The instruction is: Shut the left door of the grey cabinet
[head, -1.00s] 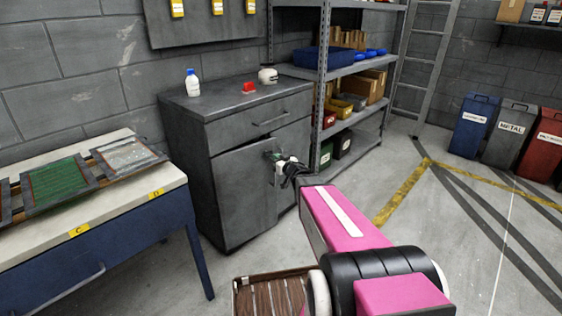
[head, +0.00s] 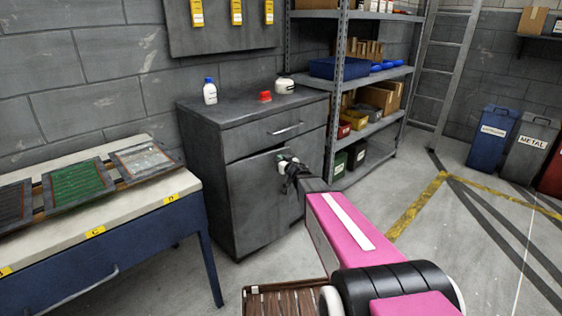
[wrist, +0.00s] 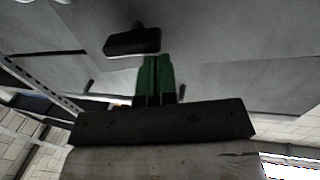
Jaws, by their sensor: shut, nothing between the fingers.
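The grey cabinet (head: 243,126) stands against the wall, with a drawer above and doors below. Its left door (head: 252,205) looks slightly ajar, its top edge not quite in line with the drawer's lower edge. How wide the gap is, I cannot tell. My gripper (head: 285,164) is at the upper free-edge side of this door. In the wrist view the green fingers (wrist: 155,78) are together and empty, close to a grey panel (wrist: 215,60) and just beside a dark handle (wrist: 132,42). Whether they touch the panel is unclear. My arm hides part of the cabinet's lower right.
A workbench (head: 155,202) with trays stands left of the cabinet. A metal shelf (head: 336,100) with bins stands close on its right. A bottle (head: 210,92), a red item (head: 265,97) and a white container (head: 284,86) are on the cabinet top. Floor to the right is free.

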